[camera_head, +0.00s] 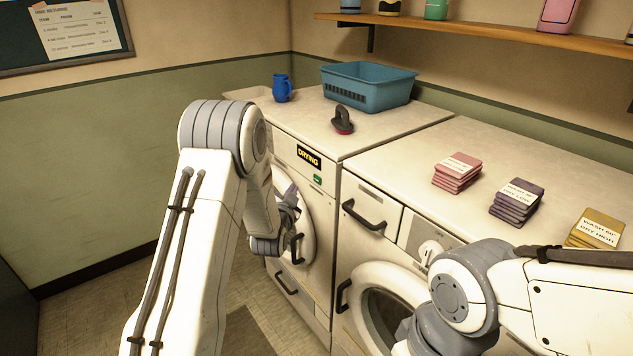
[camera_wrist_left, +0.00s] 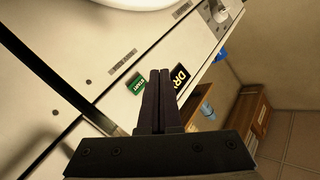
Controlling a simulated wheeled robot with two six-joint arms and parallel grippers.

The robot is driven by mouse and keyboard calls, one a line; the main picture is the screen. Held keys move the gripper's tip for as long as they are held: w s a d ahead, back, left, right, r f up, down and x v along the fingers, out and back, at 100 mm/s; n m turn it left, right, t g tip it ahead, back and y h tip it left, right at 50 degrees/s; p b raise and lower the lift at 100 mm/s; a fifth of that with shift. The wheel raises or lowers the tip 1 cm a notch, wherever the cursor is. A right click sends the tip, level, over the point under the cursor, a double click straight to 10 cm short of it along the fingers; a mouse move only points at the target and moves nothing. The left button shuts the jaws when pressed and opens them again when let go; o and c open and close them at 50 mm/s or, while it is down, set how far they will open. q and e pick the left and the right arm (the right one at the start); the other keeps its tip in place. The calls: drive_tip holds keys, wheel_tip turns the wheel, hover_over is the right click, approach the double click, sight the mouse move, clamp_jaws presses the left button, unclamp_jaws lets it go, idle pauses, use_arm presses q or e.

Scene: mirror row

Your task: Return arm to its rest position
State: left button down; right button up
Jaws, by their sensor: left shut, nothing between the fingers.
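My left arm reaches forward on the left of the head view, its wrist bent down in front of the dryer (camera_head: 322,190) under the yellow-on-black DRYING sign (camera_head: 308,157). My left gripper (camera_head: 290,194) is partly hidden by my wrist, before the dryer's round door. In the left wrist view my left gripper (camera_wrist_left: 160,72) has its two dark fingers together, with nothing between them. Beyond the tips are the green START button (camera_wrist_left: 135,87) and part of the sign (camera_wrist_left: 180,77). My right arm comes in at the lower right; its gripper is outside the frame.
A washer (camera_head: 385,235) stands right of the dryer. On top are a blue basket (camera_head: 367,88), a blue jug (camera_head: 282,88), a dark iron-like object (camera_head: 342,121) and pink (camera_head: 458,172), purple (camera_head: 516,202) and yellow (camera_head: 595,230) cloth stacks. Floor at left is clear.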

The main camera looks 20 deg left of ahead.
idle(0.6)
use_arm(q)
drive_tip(key=s+d+f+n+g+h, duration=0.15)
drive_tip(key=s+g, duration=0.25)
drive_tip(key=s, duration=0.6)
drive_tip(key=s+d+n+g, duration=0.25)
drive_tip(key=s+g, duration=0.25)
drive_tip(key=s, duration=0.4)
drive_tip(key=s+d+f+n+g+h, duration=0.1)
drive_tip(key=s+d+n+g, duration=0.2)
drive_tip(key=s, duration=0.7)
drive_tip(key=s+d+r+m+g+p, duration=0.3)
drive_tip(key=s+d+r+m, duration=0.5)
drive_tip(key=s+d, duration=0.6)
drive_tip(key=shift+s+r+g+p, duration=0.4)
drive_tip(key=shift+r+g, duration=0.2)
drive_tip(key=shift+r, duration=0.35)
drive_tip(key=shift+w+h, duration=0.1)
drive_tip(key=shift+h, duration=0.15)
